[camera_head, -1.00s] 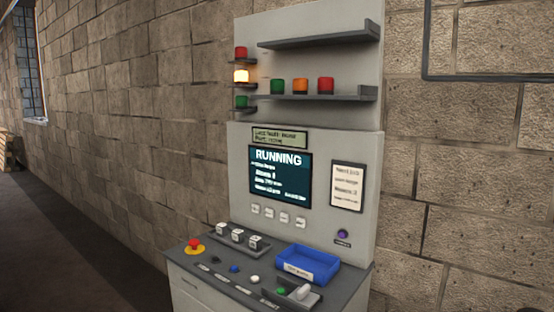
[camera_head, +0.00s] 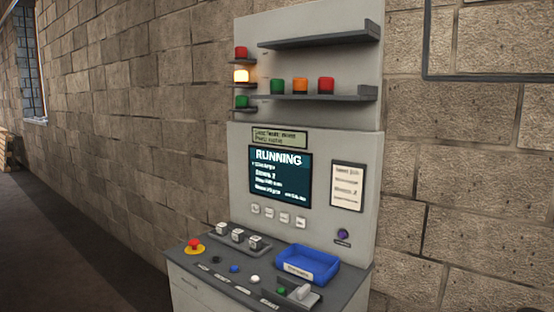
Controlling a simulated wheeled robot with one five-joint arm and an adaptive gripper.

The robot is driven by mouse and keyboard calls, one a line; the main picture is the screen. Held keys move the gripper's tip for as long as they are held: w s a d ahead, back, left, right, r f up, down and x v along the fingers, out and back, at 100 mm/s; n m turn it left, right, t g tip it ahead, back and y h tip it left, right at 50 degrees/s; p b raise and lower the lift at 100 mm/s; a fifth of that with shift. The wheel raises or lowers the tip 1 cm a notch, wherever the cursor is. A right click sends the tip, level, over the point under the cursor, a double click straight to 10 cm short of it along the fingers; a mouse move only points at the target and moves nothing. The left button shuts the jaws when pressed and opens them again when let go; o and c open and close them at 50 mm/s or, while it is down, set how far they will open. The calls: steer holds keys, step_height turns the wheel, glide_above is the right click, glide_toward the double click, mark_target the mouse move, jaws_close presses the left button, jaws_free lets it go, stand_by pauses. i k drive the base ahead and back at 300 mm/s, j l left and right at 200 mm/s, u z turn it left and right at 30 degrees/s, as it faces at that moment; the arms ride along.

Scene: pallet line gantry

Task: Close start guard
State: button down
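The grey control console (camera_head: 220,285) stands against the brick wall. A small green button (camera_head: 281,290) sits at the front right of its sloped desk, on a dark plate. A pale grey rounded piece (camera_head: 303,292) stands on the same plate just right of the button. The green button shows uncovered from this side. I cannot tell whether the pale piece is the start guard or a switch handle. My gripper is not in view.
A blue tray (camera_head: 325,268) sits behind the green button. A red mushroom button (camera_head: 194,245) is at the desk's left. A screen (camera_head: 280,176) reads RUNNING, and an amber lamp (camera_head: 241,76) glows. Colored caps stand on the lower shelf (camera_head: 345,97).

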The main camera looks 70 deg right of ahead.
mark_target(303, 295)
steer(key=l+z, duration=0.1)
steer(key=z, duration=2.5)
steer(key=i+l+u, duration=0.2)
steer(key=i, duration=0.35)
steer(key=l, duration=0.1)
